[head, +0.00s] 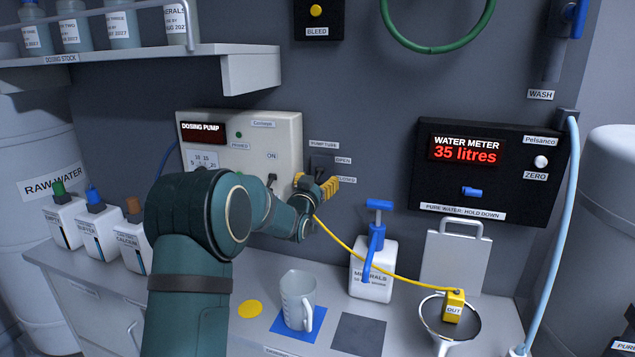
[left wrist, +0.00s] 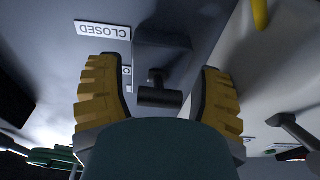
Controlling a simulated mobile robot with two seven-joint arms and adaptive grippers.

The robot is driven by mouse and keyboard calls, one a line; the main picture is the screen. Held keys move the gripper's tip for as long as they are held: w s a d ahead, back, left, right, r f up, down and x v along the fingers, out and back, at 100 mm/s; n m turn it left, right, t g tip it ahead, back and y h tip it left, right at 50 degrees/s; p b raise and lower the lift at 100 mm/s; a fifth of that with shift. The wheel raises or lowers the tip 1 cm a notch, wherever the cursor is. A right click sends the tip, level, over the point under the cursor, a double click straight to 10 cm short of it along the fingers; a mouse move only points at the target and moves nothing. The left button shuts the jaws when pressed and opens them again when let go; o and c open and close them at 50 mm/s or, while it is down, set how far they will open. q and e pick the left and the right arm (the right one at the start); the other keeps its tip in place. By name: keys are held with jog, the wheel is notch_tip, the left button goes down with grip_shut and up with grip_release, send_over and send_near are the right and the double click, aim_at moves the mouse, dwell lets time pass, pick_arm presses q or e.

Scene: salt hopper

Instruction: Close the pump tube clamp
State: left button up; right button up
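The pump tube clamp (head: 322,162) is a dark block on the grey wall, right of the dosing pump, with OPEN and CLOSED labels beside it. My left gripper (head: 316,184) is in front of it and covers its lower part in the head view. In the left wrist view the clamp (left wrist: 172,52) has a short black T-shaped handle (left wrist: 160,97). The yellow fingers of my left gripper (left wrist: 158,72) stand apart on either side of this handle, with gaps on both sides. The CLOSED label (left wrist: 102,30) shows at upper left. My right gripper is not in view.
The dosing pump (head: 285,125) is left of the clamp. A yellow tube (head: 365,262) runs from behind my gripper to a yellow GUT block (head: 453,305) over a funnel. A jug (head: 298,298) and a blue-topped minerals bottle (head: 372,268) stand on the counter below.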

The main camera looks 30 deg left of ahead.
pick_arm(q)
jog(key=v, duration=1.2)
dwell(0.6)
